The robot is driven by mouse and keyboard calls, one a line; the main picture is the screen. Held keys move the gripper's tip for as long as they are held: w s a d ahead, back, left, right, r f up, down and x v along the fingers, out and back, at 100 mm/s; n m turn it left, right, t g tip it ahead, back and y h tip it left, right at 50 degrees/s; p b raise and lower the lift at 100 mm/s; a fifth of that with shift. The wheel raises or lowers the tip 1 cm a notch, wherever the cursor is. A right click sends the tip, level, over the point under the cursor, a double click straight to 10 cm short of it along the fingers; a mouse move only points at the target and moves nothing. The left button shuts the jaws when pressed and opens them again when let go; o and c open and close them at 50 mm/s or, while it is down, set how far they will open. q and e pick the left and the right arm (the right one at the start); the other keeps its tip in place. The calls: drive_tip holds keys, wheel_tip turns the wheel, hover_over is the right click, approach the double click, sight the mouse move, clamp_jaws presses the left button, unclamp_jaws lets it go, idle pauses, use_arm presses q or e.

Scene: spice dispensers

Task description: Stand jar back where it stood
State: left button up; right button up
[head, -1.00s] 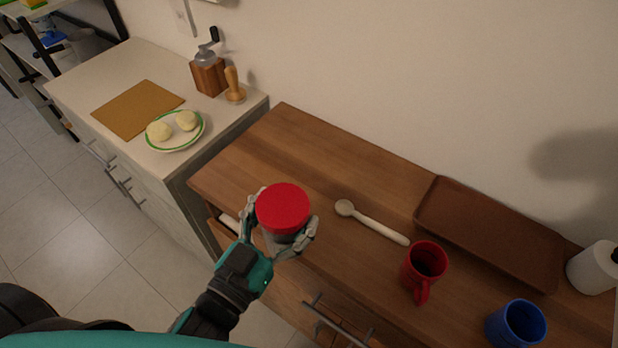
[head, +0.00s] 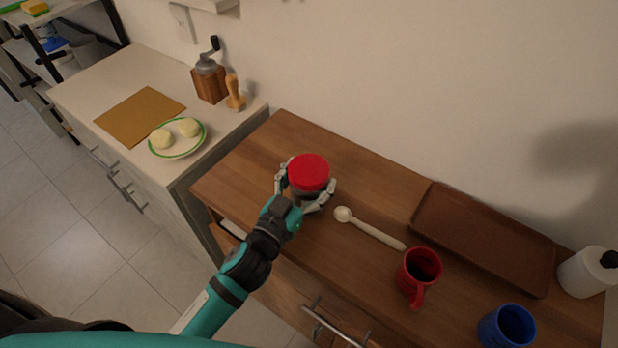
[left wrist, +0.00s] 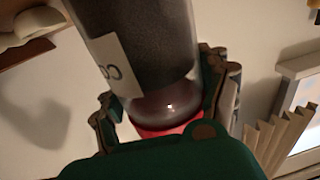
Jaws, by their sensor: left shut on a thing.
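The jar has a red lid (head: 309,172) and a clear body with dark contents. In the left wrist view the jar (left wrist: 145,50) shows a pale label with partly readable letters. My left gripper (head: 306,197) is shut around the jar, with its fingers on both sides. The jar appears over the left part of the wooden counter (head: 255,165); I cannot tell whether its base touches the top. My right gripper is not in view.
A wooden spoon (head: 370,229) lies just right of the jar. A red mug (head: 418,275), a blue mug (head: 507,327), a brown tray (head: 480,240) and a white bottle (head: 585,273) are farther right. The counter behind the jar is clear.

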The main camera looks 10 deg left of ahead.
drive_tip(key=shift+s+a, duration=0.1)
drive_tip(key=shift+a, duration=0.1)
use_arm(q)
drive_tip(key=shift+f, duration=0.1)
drive_tip(key=o, duration=1.2)
drive_tip(key=shift+f, duration=0.2)
drive_tip(key=o, duration=0.5)
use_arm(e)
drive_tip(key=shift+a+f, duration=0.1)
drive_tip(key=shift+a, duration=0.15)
